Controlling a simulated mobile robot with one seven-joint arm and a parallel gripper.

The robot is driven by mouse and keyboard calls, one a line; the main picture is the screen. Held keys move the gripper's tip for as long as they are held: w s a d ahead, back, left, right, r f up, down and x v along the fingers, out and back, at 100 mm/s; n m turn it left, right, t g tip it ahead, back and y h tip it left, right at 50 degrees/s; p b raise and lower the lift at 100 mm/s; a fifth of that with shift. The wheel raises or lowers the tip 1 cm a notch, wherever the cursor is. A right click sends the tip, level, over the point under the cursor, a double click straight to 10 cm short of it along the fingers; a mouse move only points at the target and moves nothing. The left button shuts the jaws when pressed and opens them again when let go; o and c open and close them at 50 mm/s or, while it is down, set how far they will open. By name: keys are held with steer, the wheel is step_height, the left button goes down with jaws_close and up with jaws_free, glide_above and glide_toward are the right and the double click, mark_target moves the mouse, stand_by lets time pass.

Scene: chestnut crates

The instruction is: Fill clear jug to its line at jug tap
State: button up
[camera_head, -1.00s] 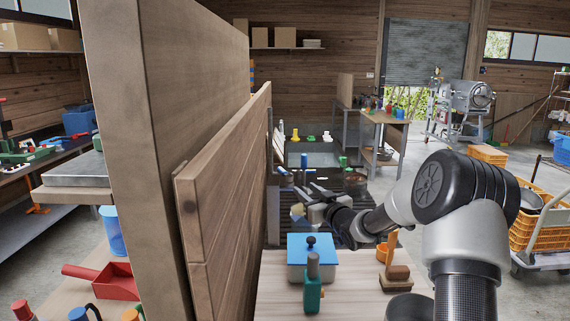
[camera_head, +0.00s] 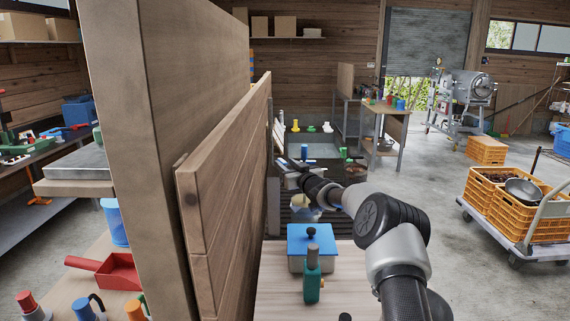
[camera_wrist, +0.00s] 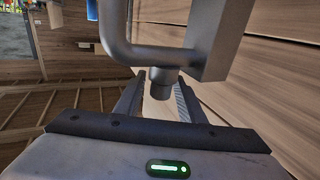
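My gripper (camera_wrist: 158,100) is open in the wrist view, its two dark fingers apart with nothing seen held between them. A grey metal tap (camera_wrist: 160,82) with a bent pipe and downward nozzle is just beyond the fingers; I cannot tell whether they touch. In the head view my gripper (camera_head: 288,172) is small, close to the wooden partition, above the dark slatted area. I cannot make out the clear jug or its line in either view; a pale shape (camera_head: 303,211) below my wrist is too small to identify.
The tall wooden partition (camera_head: 228,190) stands close left of my arm. On the near table (camera_head: 345,262) stand a blue-lidded box (camera_head: 312,240) and a green-based tool (camera_head: 312,283). A cart of orange crates (camera_head: 515,215) is at right. Open floor (camera_head: 425,185) lies between.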

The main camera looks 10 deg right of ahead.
steer(key=shift+x, duration=0.85)
jaws_close()
